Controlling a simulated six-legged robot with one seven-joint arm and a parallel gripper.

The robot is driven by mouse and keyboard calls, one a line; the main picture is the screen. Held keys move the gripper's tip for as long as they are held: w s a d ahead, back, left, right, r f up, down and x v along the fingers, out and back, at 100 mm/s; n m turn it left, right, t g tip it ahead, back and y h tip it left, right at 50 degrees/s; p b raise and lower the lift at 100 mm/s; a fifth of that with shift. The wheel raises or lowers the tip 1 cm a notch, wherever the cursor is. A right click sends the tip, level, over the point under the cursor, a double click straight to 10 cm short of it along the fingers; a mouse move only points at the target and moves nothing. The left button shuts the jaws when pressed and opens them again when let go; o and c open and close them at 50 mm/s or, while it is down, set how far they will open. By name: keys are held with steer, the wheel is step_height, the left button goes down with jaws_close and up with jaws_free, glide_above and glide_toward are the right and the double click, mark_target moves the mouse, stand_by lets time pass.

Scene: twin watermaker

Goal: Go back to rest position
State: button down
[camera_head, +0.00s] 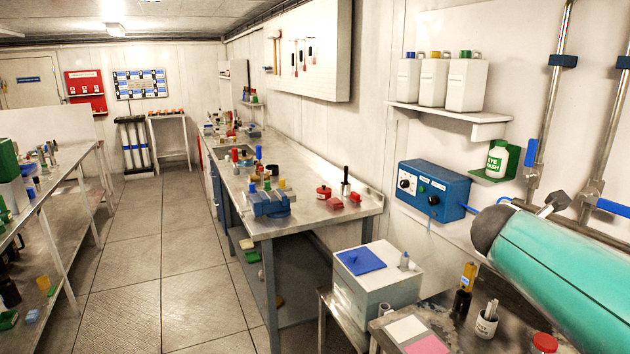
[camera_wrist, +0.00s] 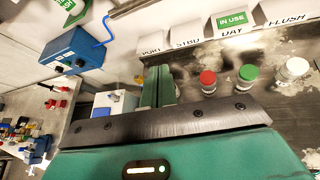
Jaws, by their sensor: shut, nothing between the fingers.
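My gripper (camera_wrist: 158,78) shows in the wrist view as teal fingers held together beyond a dark metal bar. The fingers are shut with nothing between them. They point over a worn metal bench top (camera_wrist: 258,100), to the left of a red-capped bottle (camera_wrist: 207,80). I cannot see the fingers in the head view. The task names no other object.
In the head view, a white box with a blue lid patch (camera_head: 362,262) stands near the bench with bottles. A blue control box (camera_head: 432,190) and a shelf (camera_head: 450,113) of white jugs are on the right wall. A long workbench (camera_head: 310,210) runs back. The floor aisle (camera_head: 165,250) is clear.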

steer(key=s+a+f+m+y, duration=0.3)
steer(key=s+a+f+m, duration=0.1)
steer(key=a+m, duration=0.3)
steer(key=s+a+f+m+g+y, duration=0.1)
steer(key=s+a+f+m+y, duration=0.3)
steer(key=s+a+m, duration=0.3)
steer(key=s+a+f+m+y, duration=0.3)
steer(key=s+a+f+m, duration=0.2)
steer(key=a, duration=0.8)
steer(key=m, duration=0.3)
steer(key=shift+s+f+g, duration=0.3)
steer(key=shift+s+f, duration=0.1)
